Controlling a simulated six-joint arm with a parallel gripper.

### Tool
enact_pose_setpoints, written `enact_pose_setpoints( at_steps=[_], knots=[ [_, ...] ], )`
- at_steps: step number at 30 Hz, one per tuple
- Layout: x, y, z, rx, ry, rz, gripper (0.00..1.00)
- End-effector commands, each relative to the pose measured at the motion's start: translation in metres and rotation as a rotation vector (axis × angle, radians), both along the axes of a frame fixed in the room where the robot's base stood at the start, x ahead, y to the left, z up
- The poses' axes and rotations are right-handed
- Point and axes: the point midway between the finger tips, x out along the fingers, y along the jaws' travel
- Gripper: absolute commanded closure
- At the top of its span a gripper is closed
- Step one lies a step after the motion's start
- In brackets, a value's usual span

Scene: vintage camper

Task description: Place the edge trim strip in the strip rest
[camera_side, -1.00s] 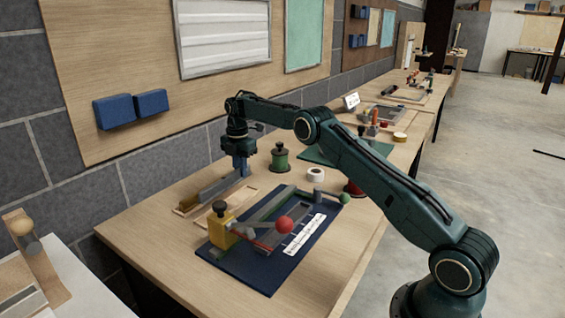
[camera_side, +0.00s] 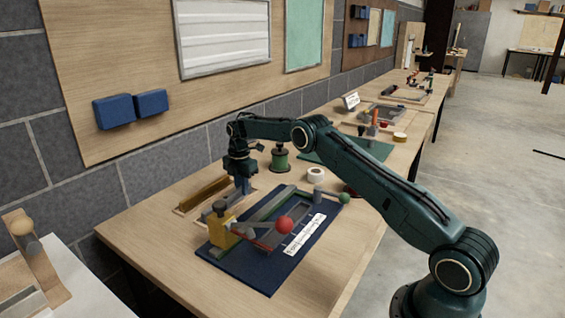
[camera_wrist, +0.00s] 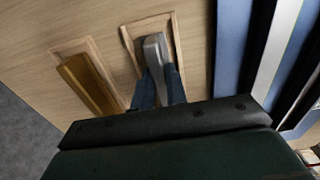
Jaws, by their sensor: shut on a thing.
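My gripper (camera_side: 242,185) is shut on a grey strip (camera_side: 219,207), which I take to be the edge trim strip; the strip also shows between the blue fingers (camera_wrist: 158,88) in the wrist view (camera_wrist: 154,48). The strip is over a shallow wood-framed recess (camera_wrist: 174,38), likely the strip rest. I cannot tell whether the strip touches its floor. A second, similar wooden recess (camera_wrist: 56,53) beside it holds a brass-coloured bar (camera_wrist: 90,84), also visible in the side view (camera_side: 203,192). The strip's near end is hidden by my gripper.
A blue board (camera_side: 262,272) with a clamp fixture, a yellow block (camera_side: 221,230) and a red ball knob (camera_side: 284,225) lies close to the right. A green spool (camera_side: 280,160) and a white tape roll (camera_side: 315,174) stand behind. The front left bench top is clear.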

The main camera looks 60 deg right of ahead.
Motion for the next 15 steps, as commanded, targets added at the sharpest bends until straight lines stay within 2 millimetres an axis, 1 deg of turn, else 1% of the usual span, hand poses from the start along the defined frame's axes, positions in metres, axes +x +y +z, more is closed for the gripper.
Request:
enact_pose_setpoints(
  at_steps=[10,11,12,14,15],
  knots=[
    [0.0002,-0.0001,-0.0021,0.0,-0.001,0.0,1.0],
    [0.0001,0.0,-0.0027,0.0,0.0,0.0,0.84],
    [0.0002,-0.0001,-0.0024,0.0,-0.001,0.0,0.76],
    [0.0001,-0.0001,-0.0023,0.0,-0.001,0.0,0.64],
    [0.0001,-0.0001,-0.0023,0.0,0.0,0.0,0.64]
  ],
)
